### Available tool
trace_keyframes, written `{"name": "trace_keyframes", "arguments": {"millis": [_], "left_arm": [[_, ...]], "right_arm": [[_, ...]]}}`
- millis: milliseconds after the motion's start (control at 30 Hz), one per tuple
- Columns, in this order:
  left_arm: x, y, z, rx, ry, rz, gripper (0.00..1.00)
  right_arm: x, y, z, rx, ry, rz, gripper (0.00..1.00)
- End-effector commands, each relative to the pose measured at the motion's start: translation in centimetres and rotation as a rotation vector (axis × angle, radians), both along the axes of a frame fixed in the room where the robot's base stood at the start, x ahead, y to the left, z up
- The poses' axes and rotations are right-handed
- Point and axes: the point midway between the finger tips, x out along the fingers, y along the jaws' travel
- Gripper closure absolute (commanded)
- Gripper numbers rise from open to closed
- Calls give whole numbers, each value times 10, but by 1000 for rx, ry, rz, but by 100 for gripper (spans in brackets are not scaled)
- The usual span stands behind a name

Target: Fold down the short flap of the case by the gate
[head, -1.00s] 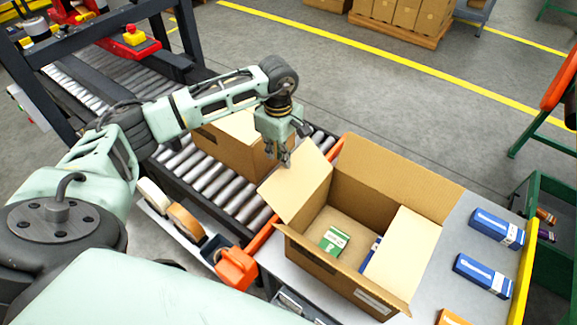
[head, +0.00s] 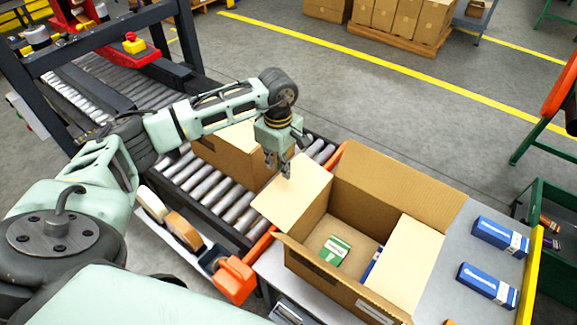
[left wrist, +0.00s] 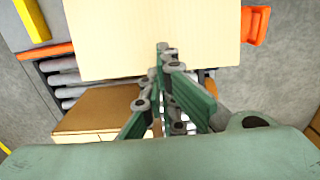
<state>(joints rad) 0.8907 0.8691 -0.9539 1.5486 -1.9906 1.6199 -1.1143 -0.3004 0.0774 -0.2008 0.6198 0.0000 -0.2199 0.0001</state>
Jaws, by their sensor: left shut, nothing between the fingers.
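The open cardboard case (head: 350,292) stands on the grey table beside the roller conveyor. Its short flap (head: 290,197) on the conveyor side leans outward over the orange bar (head: 262,243). The opposite short flap (head: 404,262) slopes inward over the case. My left gripper (head: 286,173) is shut and empty, pointing down at the outer edge of the conveyor-side flap. In the left wrist view the flap (left wrist: 150,30) lies under the fingertips (left wrist: 164,48); I cannot tell whether they touch. My right gripper is not in view.
A green box (head: 335,250) and a partly hidden blue box lie inside the case. Another carton (head: 232,150) sits on the rollers (head: 205,183). Blue boxes (head: 499,234) lie on the table right of the case. An orange block (head: 235,279) stands at the table's left corner.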

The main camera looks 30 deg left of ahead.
Motion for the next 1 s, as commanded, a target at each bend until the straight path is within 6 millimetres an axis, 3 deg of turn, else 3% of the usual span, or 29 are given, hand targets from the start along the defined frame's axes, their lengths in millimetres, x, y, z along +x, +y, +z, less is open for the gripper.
{"name": "trace_keyframes", "arguments": {"millis": [567,1000], "left_arm": [[0,-2,0,0,0,-1,100],[-2,-53,0,0,-1,-3,100]], "right_arm": [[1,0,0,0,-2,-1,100],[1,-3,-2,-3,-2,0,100]]}}
